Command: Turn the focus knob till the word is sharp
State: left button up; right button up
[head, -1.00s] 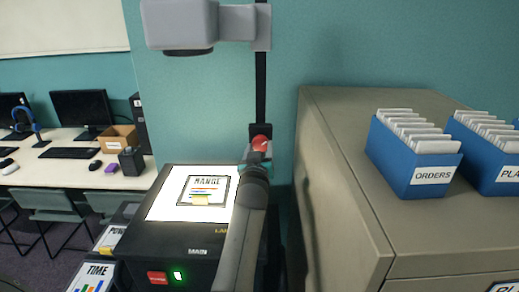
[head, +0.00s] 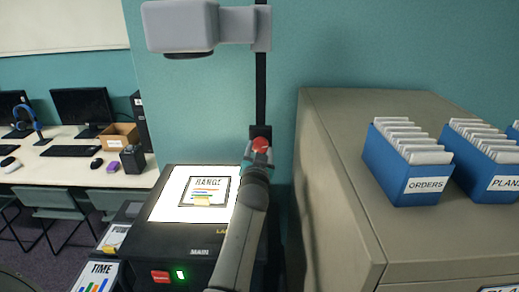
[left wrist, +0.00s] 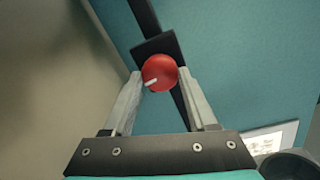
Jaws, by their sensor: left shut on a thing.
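The red focus knob (head: 260,144) sits on the dark post of the overhead projector. It also shows in the left wrist view (left wrist: 160,71), with a white mark pointing to the lower left. My left gripper (head: 257,155) is shut on the knob, one finger on each side of it. The projector's lit stage (head: 165,206) carries a sheet with the word "RANGE" (head: 209,182). The grey projector head (head: 181,27) hangs above the stage at the top. The projected word on a wall or screen is not in view. My right gripper is not in view.
A beige cabinet (head: 330,180) stands close on the right, with blue file boxes (head: 405,170) on top. A red switch (head: 160,277) and a green light are on the projector's front. A desk with monitors (head: 88,110) is at the far left.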

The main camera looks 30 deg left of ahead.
pick_arm(q)
jog(key=o, duration=1.4)
jog(key=shift+c, duration=0.2)
notch_tip(320, 180, up, 20)
jog(key=p, duration=0.1)
